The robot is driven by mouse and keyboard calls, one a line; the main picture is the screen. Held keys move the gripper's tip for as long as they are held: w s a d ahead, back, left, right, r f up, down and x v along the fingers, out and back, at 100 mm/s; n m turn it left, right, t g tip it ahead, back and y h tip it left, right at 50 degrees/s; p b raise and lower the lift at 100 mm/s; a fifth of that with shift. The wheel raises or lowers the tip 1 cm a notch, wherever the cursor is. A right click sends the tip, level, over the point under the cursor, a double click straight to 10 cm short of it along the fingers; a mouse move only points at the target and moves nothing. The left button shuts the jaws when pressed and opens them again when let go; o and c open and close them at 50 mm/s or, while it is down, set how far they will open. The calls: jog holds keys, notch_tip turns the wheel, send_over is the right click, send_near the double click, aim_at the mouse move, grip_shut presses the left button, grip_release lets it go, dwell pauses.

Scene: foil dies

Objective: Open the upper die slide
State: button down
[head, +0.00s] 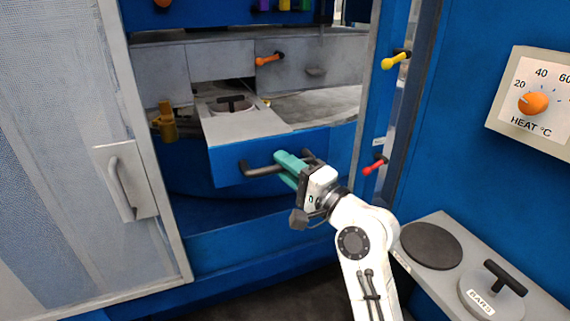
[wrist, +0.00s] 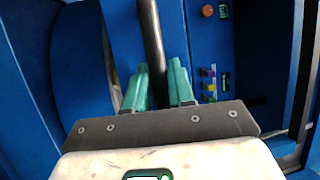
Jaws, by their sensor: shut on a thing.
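The die slide (head: 230,165) has a blue front and a grey top, and it stands out from the blue machine in the head view. A round die with a black T-shaped handle (head: 232,103) sits in its top toward the back. My gripper (head: 290,164) has teal fingers and is shut on the dark bar handle (head: 262,170) on the slide's front. In the wrist view, the dark bar (wrist: 152,45) runs up between the two teal fingers of my gripper (wrist: 159,85). The fingers hide part of the handle.
A door with a grey handle (head: 122,185) stands open at the left. Red (head: 374,166), yellow (head: 395,60) and orange (head: 268,59) levers stick out nearby. At the lower right, a grey shelf (head: 455,268) holds a dark disc (head: 431,246) and a lidded die marked BARS (head: 490,297).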

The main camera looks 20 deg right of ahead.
jog(key=shift+f, duration=0.1)
jog(key=c, duration=1.1)
grip_release()
jog(key=shift+o, duration=0.2)
jog(key=b+v, duration=0.2)
jog(key=v, duration=0.8)
jog(key=shift+s+d+b, duration=0.2)
jog(key=shift+s+b, duration=0.15)
jog(key=shift+b, duration=0.05)
